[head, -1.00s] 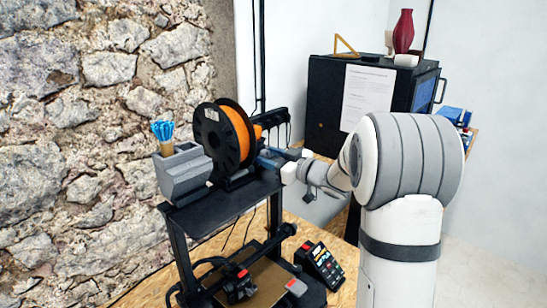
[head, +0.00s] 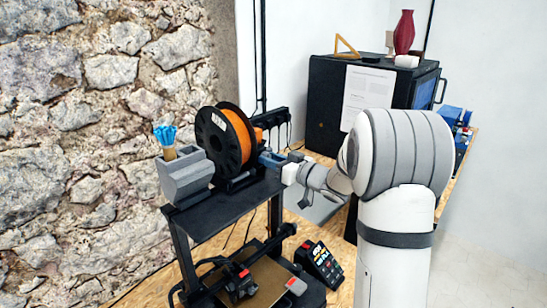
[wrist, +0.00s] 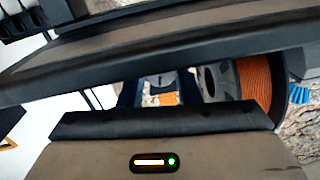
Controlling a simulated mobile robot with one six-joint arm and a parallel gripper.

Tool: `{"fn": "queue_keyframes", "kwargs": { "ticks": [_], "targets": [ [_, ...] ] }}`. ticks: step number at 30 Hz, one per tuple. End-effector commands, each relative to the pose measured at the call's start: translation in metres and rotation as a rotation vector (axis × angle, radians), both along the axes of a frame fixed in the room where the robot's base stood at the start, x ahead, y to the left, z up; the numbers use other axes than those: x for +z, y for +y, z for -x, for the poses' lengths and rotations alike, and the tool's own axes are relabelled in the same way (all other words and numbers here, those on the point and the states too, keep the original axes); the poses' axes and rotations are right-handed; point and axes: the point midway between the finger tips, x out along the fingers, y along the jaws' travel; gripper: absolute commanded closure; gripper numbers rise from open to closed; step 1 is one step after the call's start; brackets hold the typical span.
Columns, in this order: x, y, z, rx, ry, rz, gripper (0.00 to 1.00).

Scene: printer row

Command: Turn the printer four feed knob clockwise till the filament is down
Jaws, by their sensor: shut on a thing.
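My gripper (head: 272,159), with blue fingers, reaches in from the right beside the orange filament spool (head: 242,136) on top of the printer (head: 232,205). It is shut at the feed knob, which the fingers and spool mostly hide in the head view. In the wrist view, the blue fingers (wrist: 158,88) stand either side of a pale grey piece with orange below it; the knob's angle cannot be read. The orange spool (wrist: 254,84) shows to the right there. I cannot make out the filament's end.
A grey holder (head: 185,176) with a blue-topped object stands left of the spool. A dark cabinet (head: 325,110) with a paper sheet stands behind, a red vase (head: 404,32) on top. A small control panel (head: 320,263) sits at the printer's lower right. A stone wall is at left.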

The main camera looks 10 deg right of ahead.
Motion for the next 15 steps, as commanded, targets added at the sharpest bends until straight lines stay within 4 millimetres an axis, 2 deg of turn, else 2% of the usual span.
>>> {"fn": "queue_keyframes", "kwargs": {
  "ticks": [3,4,11,15],
  "targets": [
    [0.0006,-0.0009,-0.0003,-0.002,-0.003,0.0,0.92],
    [0.0006,-0.0009,-0.0004,-0.002,-0.003,0.0,0.68],
    [0.0004,-0.0008,-0.0002,-0.002,-0.003,0.0,0.49],
    [0.0003,-0.0007,-0.0002,-0.001,-0.002,0.001,0.48]
  ]
}}
